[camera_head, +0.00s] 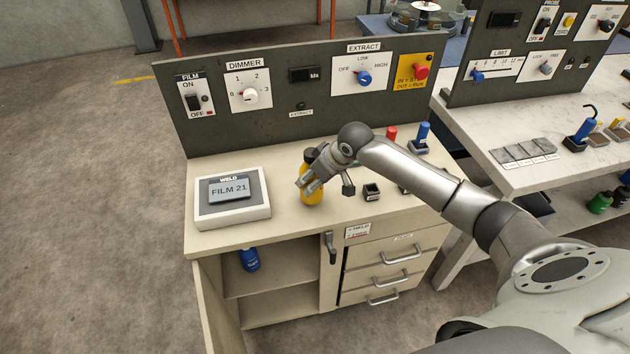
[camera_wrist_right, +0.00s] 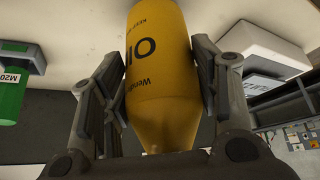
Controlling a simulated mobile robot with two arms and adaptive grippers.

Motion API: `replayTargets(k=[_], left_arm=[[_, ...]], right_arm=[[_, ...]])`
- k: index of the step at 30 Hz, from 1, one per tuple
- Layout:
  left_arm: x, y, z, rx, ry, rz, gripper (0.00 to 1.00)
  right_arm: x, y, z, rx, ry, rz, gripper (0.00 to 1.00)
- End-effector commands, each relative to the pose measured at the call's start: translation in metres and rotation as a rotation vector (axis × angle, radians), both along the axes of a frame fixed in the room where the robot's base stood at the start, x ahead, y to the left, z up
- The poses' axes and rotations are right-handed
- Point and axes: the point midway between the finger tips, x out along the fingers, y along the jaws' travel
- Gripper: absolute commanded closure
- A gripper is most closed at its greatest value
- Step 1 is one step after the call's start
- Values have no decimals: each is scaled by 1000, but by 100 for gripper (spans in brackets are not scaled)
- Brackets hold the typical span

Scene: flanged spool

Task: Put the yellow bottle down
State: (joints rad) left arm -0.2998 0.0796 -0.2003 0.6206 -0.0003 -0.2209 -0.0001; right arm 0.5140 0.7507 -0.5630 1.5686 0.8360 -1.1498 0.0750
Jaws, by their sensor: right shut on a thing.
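The yellow bottle (camera_head: 312,197) is at the bench top, right of the WELD display box, partly hidden by my right gripper (camera_head: 310,181). In the right wrist view the bottle (camera_wrist_right: 160,75) fills the middle, with dark "OIL" lettering and a narrowing top that points down in that picture. The fingers of my right gripper (camera_wrist_right: 158,62) are on both sides of it, shut on it. I cannot tell whether its base touches the bench top (camera_head: 255,232). My left gripper is not in view.
The WELD box (camera_head: 232,211) stands left of the bottle. A small dark holder (camera_head: 371,193) and red and blue-handled items (camera_head: 423,133) stand to the right. A control panel (camera_head: 300,125) rises behind. A blue bottle (camera_head: 249,259) is on the shelf below. Bare bench lies in front.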

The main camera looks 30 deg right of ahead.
Motion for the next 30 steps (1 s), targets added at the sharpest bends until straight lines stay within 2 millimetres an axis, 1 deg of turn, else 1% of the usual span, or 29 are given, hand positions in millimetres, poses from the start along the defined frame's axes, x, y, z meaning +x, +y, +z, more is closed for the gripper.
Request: replayTargets(k=[1,5,16,17,21,30], left_arm=[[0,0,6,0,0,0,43],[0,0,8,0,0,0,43],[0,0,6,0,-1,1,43],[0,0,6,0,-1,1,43],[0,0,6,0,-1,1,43],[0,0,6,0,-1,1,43]], right_arm=[[-1,1,-5,2,3,-1,78],[0,1,-15,0,-1,1,78],[0,0,-20,1,-2,0,78],[-1,0,-21,0,0,0,42],[-1,0,-20,0,1,0,24],[-1,0,-20,0,0,0,23]])
